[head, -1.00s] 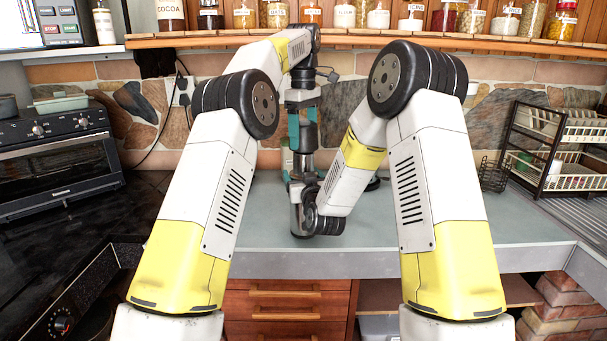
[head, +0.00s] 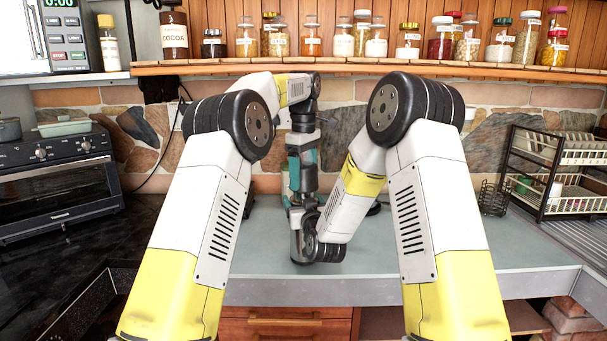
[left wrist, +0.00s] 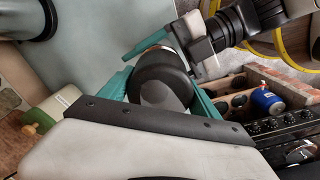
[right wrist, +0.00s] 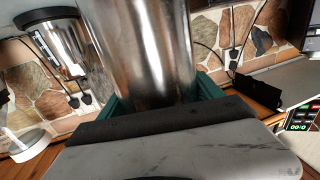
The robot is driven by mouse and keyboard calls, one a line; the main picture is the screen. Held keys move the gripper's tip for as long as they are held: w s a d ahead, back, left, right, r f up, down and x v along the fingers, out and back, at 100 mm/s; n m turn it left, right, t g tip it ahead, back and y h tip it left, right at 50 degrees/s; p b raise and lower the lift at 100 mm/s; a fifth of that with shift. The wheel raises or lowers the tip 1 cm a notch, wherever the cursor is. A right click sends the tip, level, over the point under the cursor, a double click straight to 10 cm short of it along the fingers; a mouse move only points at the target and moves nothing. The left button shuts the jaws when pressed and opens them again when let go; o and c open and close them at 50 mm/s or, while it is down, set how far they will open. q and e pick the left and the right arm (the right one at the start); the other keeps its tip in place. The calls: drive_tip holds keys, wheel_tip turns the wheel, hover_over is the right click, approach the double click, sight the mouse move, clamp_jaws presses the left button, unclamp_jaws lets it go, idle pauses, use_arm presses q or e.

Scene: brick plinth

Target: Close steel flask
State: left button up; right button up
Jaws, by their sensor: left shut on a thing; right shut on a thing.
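The steel flask (head: 299,247) stands upright on the counter between my arms, partly hidden by my right wrist. In the right wrist view its shiny body (right wrist: 140,50) lies between the teal fingers of my right gripper (right wrist: 155,105), which is shut on it. My left gripper (head: 303,172) comes down from above, over the flask. It is shut on the dark round lid, which shows between the teal fingers in the left wrist view (left wrist: 160,72). The lid is in line above the flask. I cannot tell whether it touches the rim, as the fingers hide the joint.
A dish rack (head: 560,165) stands at the right, a toaster oven (head: 60,165) at the left. A shelf (head: 380,68) of jars runs along the back. Another steel vessel (right wrist: 62,42) stands beyond the flask.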

use_arm(q)
drive_tip(key=shift+f, duration=0.55)
drive_tip(key=shift+f, duration=0.55)
idle(0.3)
